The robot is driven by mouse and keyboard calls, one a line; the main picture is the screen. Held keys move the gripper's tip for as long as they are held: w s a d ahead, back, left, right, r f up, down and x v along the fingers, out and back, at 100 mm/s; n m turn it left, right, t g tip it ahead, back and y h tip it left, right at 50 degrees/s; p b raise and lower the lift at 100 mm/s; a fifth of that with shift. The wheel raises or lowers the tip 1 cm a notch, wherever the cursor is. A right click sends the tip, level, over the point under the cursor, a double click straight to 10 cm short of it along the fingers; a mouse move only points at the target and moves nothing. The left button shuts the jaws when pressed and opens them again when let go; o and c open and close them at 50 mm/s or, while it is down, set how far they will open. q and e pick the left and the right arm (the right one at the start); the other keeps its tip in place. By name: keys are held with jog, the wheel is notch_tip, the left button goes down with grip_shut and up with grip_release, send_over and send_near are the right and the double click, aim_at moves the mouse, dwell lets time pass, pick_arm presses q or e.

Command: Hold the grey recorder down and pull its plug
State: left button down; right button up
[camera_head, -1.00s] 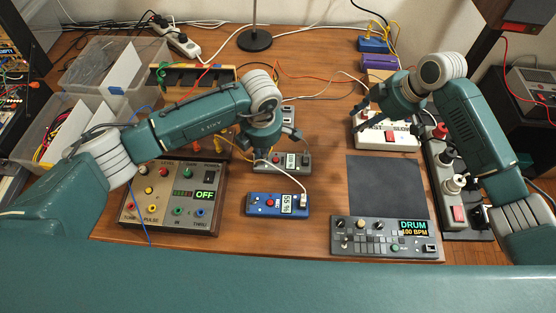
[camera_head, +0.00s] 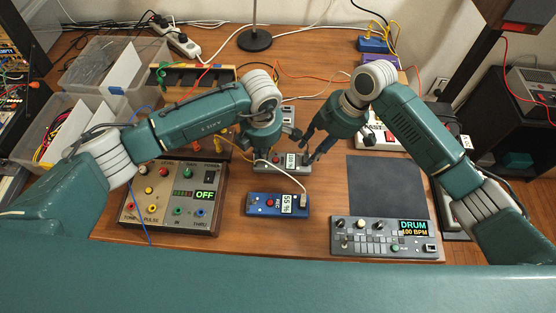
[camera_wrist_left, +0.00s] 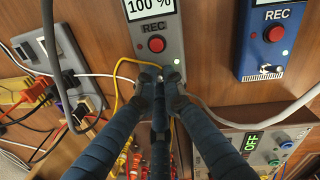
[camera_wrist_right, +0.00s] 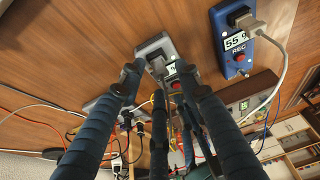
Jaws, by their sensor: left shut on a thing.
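The grey recorder (camera_head: 270,168) lies on the wooden table in front of my left arm. In the left wrist view the recorder (camera_wrist_left: 158,22) shows a 100 % display, a red REC button and a lit green light. My left gripper (camera_wrist_left: 160,78) is shut on its near end there. My right gripper (camera_head: 312,150) is open over the recorder's right end. In the right wrist view its fingers (camera_wrist_right: 158,72) are spread, with the recorder end (camera_wrist_right: 153,46) beyond them and a dark spot on it. I cannot clearly make out the plug; the fingers partly cover that end.
A drum machine (camera_head: 375,238), a dark mat (camera_head: 385,185) and a pulse box (camera_head: 150,205) stand around. Several loose cables cross the table behind.

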jog(key=shift+x, duration=1.5)
jog(key=shift+c, duration=0.6)
grip_shut()
jog(key=shift+a+r, duration=0.15)
jog(key=shift+r, duration=1)
jog(key=shift+r, duration=0.7)
